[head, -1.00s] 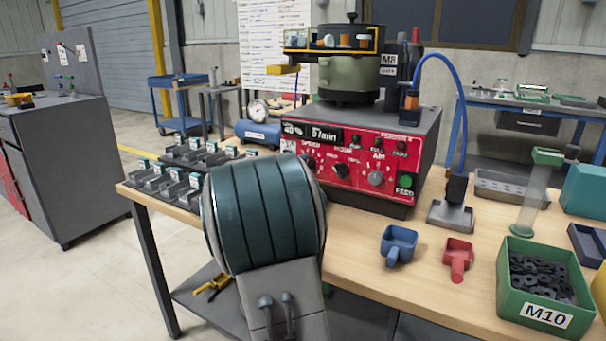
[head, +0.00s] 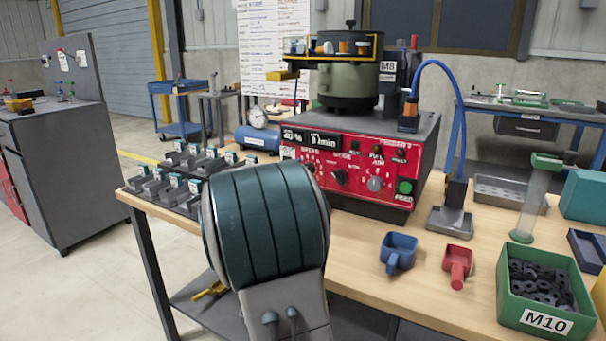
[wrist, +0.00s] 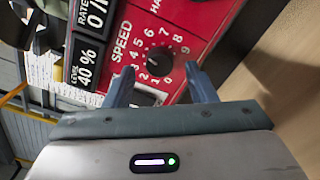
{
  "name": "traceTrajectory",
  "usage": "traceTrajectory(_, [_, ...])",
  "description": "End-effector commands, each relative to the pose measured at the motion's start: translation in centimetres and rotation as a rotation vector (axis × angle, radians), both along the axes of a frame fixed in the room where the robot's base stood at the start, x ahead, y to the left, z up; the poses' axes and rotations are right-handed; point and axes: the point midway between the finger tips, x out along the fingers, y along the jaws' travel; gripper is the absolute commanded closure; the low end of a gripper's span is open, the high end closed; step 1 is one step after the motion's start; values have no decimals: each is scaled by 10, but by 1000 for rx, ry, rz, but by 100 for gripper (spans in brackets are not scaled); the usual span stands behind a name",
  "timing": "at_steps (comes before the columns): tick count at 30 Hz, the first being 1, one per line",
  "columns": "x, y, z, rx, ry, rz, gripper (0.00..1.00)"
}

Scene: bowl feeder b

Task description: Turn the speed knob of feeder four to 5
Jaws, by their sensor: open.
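The speed knob (wrist: 160,61) is a round black knob on the feeder's red panel, inside a ring of white digits under the word SPEED in the wrist view. I cannot read which digit its pointer faces. My gripper (wrist: 160,72) is open, its two blue-grey fingers pointing at the panel, one on each side of the lower part of the dial. Contact with the knob cannot be told. In the head view my arm hides the gripper. The feeder (head: 360,165) has a red front and a green bowl on top; its number is too small to read.
A display (wrist: 85,65) beside the knob reads 40 %. Other knobs and a green FEED button (head: 404,187) share the panel. Blue (head: 398,250) and red (head: 458,263) scoops and a green M10 bin (head: 545,290) stand on the bench. Small trays (head: 170,190) stand left of the feeder.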

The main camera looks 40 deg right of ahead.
Motion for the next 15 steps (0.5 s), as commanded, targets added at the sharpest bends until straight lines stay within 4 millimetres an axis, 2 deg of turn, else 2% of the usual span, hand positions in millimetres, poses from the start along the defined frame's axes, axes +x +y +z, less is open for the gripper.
traceTrajectory(9, [-28, 67, 2, 1, 1, 3, 49])
traceTrajectory(15, [-41, 97, 1, 1, 2, 1, 49])
